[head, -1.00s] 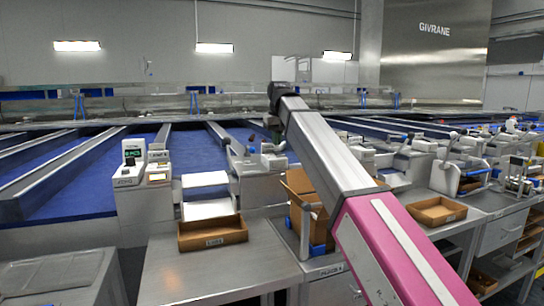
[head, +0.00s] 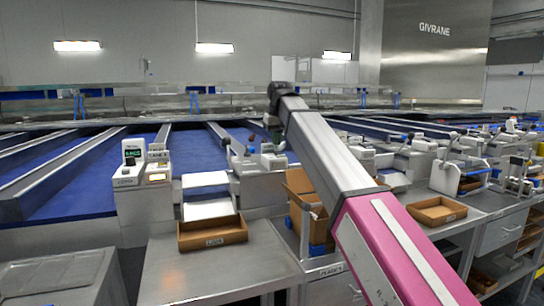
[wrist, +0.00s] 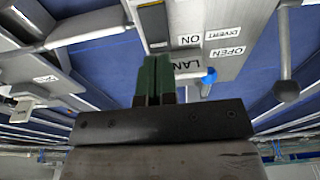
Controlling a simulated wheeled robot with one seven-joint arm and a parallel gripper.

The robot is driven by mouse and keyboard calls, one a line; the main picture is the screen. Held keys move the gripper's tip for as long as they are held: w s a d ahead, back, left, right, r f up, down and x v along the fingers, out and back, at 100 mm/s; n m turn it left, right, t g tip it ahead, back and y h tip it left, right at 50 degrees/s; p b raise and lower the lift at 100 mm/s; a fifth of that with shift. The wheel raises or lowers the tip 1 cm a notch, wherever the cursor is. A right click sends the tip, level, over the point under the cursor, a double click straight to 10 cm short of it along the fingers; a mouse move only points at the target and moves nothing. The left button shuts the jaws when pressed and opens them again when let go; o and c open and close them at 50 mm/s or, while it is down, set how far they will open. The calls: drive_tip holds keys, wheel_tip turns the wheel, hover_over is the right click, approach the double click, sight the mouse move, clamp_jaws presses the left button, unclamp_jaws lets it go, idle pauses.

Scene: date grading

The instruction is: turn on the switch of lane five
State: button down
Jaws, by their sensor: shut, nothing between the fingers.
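In the wrist view a grey lane control box (wrist: 228,62) appears upside down. It bears ON, OPEN and DIVERT labels and a plate (wrist: 188,66) beginning "LAN"; the rest of that plate, with any number, is hidden behind my fingers. A dark part (wrist: 153,22) beside the ON label may be the switch; its position is unclear. My gripper (wrist: 154,62) has its green fingers together and empty, in front of the box, pointing toward that dark part. Contact cannot be told. In the head view my gripper (head: 274,136) is small, above a white lane unit (head: 262,182).
More lane units stand to the right.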

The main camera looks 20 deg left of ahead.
sight(277, 151)
drive_tip(key=shift+f, duration=1.2)
idle(0.7)
drive_tip(key=shift+r, duration=0.1)
drive_tip(key=shift+r, duration=3.4)
